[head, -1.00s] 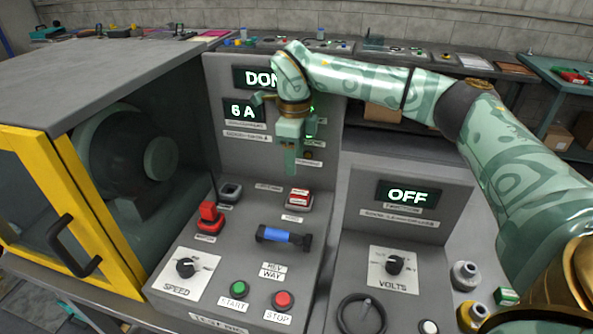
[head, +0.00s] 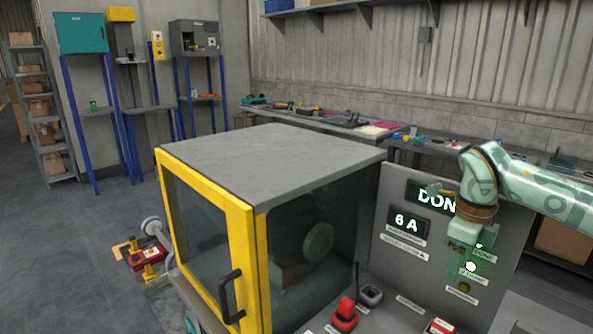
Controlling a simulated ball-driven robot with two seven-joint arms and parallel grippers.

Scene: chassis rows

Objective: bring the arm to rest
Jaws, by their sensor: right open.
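My right arm (head: 545,190), pale green with darker patterns, comes in from the right edge. It bends down at a gold-ringed wrist. My right gripper (head: 462,250) hangs in front of the upright grey panel (head: 395,262). It is open with nothing seen between its fingers, and I cannot tell whether it touches the panel. It partly covers the panel's lamps and the end of a display reading "DON". A "6 A" display (head: 407,223) shows to its left. My left gripper is not in view.
A grey cabinet with a yellow-framed door (head: 245,262) stands left of the panel, its door shut. A red switch (head: 345,313) shows at the bottom edge. A cluttered bench (head: 350,127) runs along the back wall. Open floor (head: 60,250) lies at the left.

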